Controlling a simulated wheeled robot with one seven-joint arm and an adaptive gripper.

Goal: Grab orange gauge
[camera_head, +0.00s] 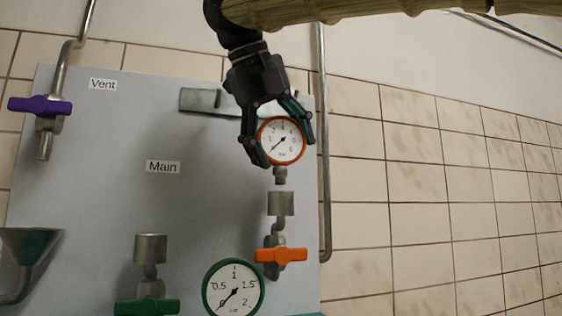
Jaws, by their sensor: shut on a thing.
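The orange gauge (282,141) has a round white dial with an orange rim and a short metal stem below. It is upright in front of the grey panel. My gripper (281,150) comes from above, with one finger on each side of the gauge's rim, shut on it. The gauge's stem end shows a little above a metal socket (281,203), with a small gap between them. The top of the gauge lies close under my gripper's palm.
The grey panel (100,200) carries an orange-handled valve (281,255), a green gauge (233,288), a green-handled valve (147,306), a purple-handled valve (40,106) and a funnel (30,243). A metal bracket (200,101) is behind my gripper. A vertical pipe (325,200) runs along the panel's right edge.

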